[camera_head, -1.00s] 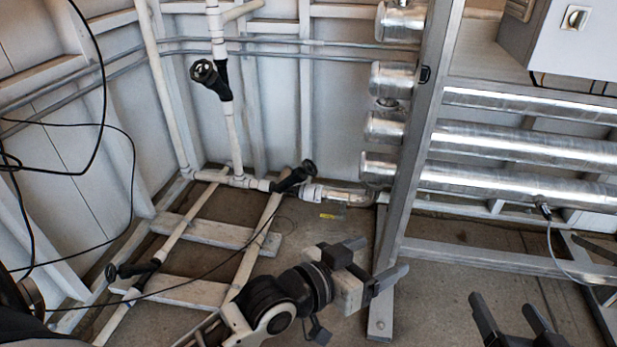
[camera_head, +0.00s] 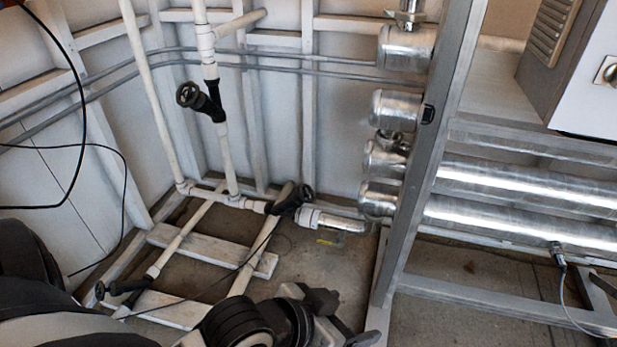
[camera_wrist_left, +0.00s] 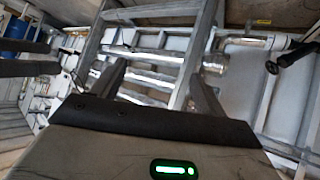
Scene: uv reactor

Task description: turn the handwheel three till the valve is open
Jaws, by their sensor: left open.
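Three black valves with round handwheels show in the head view, and no number marks which is three. The upper handwheel (camera_head: 187,95) is on the white upright pipe. The middle handwheel (camera_head: 306,193) is at the pipe joint near the metal elbow. The lower handwheel (camera_head: 100,291) is at the left, near the floor. My left gripper (camera_head: 345,318) is open and empty, below and right of the middle valve and apart from it. In the left wrist view its fingers (camera_wrist_left: 160,82) are spread, with a black handwheel (camera_wrist_left: 272,67) off to the right. My right gripper is out of view.
A grey metal frame (camera_head: 412,190) with shiny reactor tubes (camera_head: 510,185) stands right of my left gripper. White wooden beams (camera_head: 212,249) lie on the floor. A thin black cable (camera_head: 225,280) crosses them. Bare floor shows below the metal elbow (camera_head: 345,226).

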